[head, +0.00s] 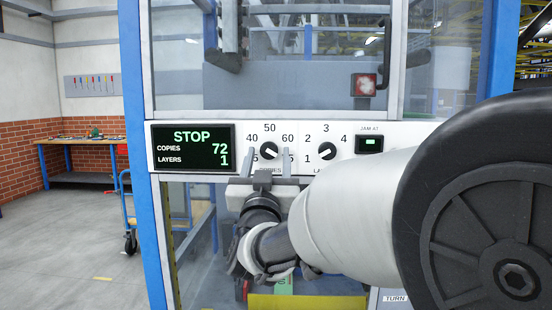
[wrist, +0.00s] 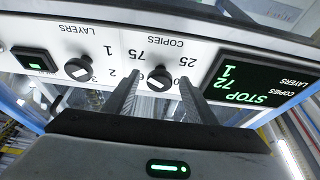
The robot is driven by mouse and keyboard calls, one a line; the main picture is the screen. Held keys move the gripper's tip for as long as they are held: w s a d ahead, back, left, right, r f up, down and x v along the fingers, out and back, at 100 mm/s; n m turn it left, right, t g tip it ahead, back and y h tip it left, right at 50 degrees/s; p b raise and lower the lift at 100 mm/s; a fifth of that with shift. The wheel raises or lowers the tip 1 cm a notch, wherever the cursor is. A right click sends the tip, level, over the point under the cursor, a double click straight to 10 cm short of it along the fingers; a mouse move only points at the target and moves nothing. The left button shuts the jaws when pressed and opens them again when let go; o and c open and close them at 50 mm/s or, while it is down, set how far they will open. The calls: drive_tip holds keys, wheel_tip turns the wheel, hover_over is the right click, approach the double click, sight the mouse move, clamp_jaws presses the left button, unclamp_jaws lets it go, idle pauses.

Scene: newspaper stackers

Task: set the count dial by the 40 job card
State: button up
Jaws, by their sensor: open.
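The copies dial (head: 270,152) is a black knob with a white bar, on the white panel (head: 342,167). In the head view its bar slants from upper left to lower right. The marks 40, 50 and 60 show above it; the lower marks are partly hidden by my fingers. The display (head: 193,165) reads STOP, copies 72, layers 1. My gripper (head: 269,164) is open, one finger on each side of the dial. The wrist view shows the dial (wrist: 159,78) upside down between the fingers (wrist: 158,90); contact cannot be told. I cannot make out a 40 job card.
The layers dial (head: 327,151) is close to the right of the copies dial. A lit green jam indicator (head: 371,142) is farther right. A red button (head: 364,85) sits above behind the glass. A blue cart (head: 128,213) and a workbench (head: 85,177) stand at left.

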drive_tip(key=c, duration=1)
drive_tip(key=shift+c, duration=0.2)
drive_tip(key=shift+f+n, duration=0.1)
drive_tip(key=shift+n, duration=0.2)
